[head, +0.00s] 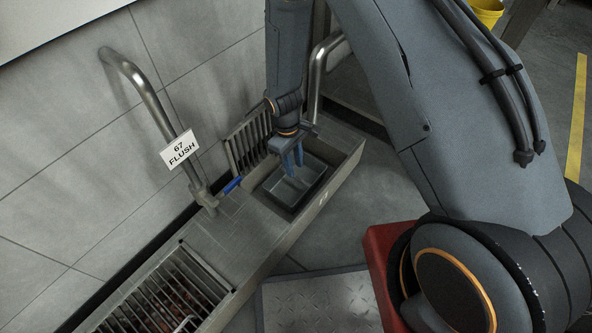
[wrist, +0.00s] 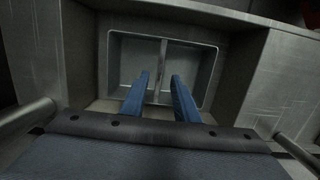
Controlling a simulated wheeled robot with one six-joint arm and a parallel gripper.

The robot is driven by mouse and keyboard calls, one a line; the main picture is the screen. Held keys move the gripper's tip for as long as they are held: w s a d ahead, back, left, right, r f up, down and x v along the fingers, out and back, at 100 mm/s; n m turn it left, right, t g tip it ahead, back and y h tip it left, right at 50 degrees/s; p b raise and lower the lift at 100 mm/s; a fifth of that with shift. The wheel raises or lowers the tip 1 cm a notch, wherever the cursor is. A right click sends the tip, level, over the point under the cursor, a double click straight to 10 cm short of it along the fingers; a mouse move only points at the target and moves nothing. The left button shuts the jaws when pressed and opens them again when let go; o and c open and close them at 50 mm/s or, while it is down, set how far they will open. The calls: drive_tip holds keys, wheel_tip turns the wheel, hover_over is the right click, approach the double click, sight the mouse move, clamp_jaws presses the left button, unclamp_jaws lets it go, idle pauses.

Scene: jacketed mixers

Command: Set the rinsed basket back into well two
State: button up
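The basket (head: 309,197) is a grey, rectangular, open-topped tray. It sits inside the right-hand well (head: 262,196) of the floor trough in the head view. In the wrist view the basket (wrist: 207,75) looks empty, with a thin bar across its middle. My gripper (head: 292,164) points down over the basket, its blue fingers reaching toward the bar. In the wrist view my gripper (wrist: 161,76) is open, one finger on each side of the bar with gaps showing. I cannot tell how deep the fingertips reach.
A slotted grate (head: 247,142) leans upright behind the well. Another grate (head: 165,295) covers the left well. A second pipe (head: 317,75) rises behind my gripper.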

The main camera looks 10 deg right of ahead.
drive_tip(key=s+a+r+p, duration=0.1)
drive_tip(key=s+a+r, duration=0.15)
drive_tip(key=r, duration=0.75)
drive_tip(key=s+a+r+m, duration=0.1)
drive_tip(key=s+a+r, duration=0.15)
drive_tip(key=r, duration=0.65)
drive_tip(key=s+a+r+p, duration=0.1)
drive_tip(key=s+a+r, duration=0.15)
drive_tip(key=r, duration=0.75)
drive_tip(key=s+r+y, duration=0.1)
drive_tip(key=s+r, duration=0.6)
drive_tip(key=s, duration=0.2)
drive_tip(key=s+r+m+t+y, duration=0.1)
drive_tip(key=s+r, duration=0.6)
drive_tip(key=s, duration=0.2)
drive_tip(key=shift+s+y, duration=0.35)
drive_tip(key=shift+y, duration=0.05)
